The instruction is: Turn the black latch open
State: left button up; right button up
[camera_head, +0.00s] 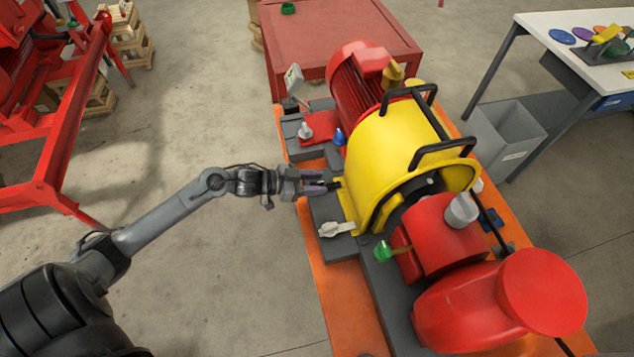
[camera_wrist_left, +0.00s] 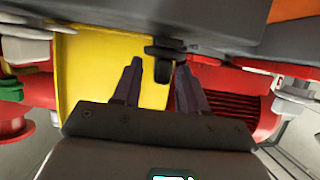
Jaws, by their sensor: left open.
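The black latch (camera_wrist_left: 158,70) shows in the left wrist view at the edge of the yellow guard (camera_wrist_left: 98,60), hanging down from the dark base in this view. In the head view the latch (camera_head: 336,183) is a small dark piece at the left side of the yellow guard (camera_head: 385,150), partly hidden by my fingers. My left gripper (camera_head: 321,182) is open, with its fingertips at the latch. In the wrist view the latch appears between the two fingers; I cannot tell whether they touch it. My right gripper is not in view.
A white lever (camera_head: 337,229) and a green-handled valve (camera_head: 382,251) sit nearer on the skid. A red motor (camera_head: 357,85) stands behind the guard, a red pump (camera_head: 470,305) in front. Black handles (camera_head: 440,150) rise from the guard.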

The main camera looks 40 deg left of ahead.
pick_arm(q)
jog(key=shift+w+d+f, duration=0.15)
jog(key=shift+w+d, duration=0.05)
jog(key=shift+w, duration=0.05)
grip_shut()
dwell(0.3)
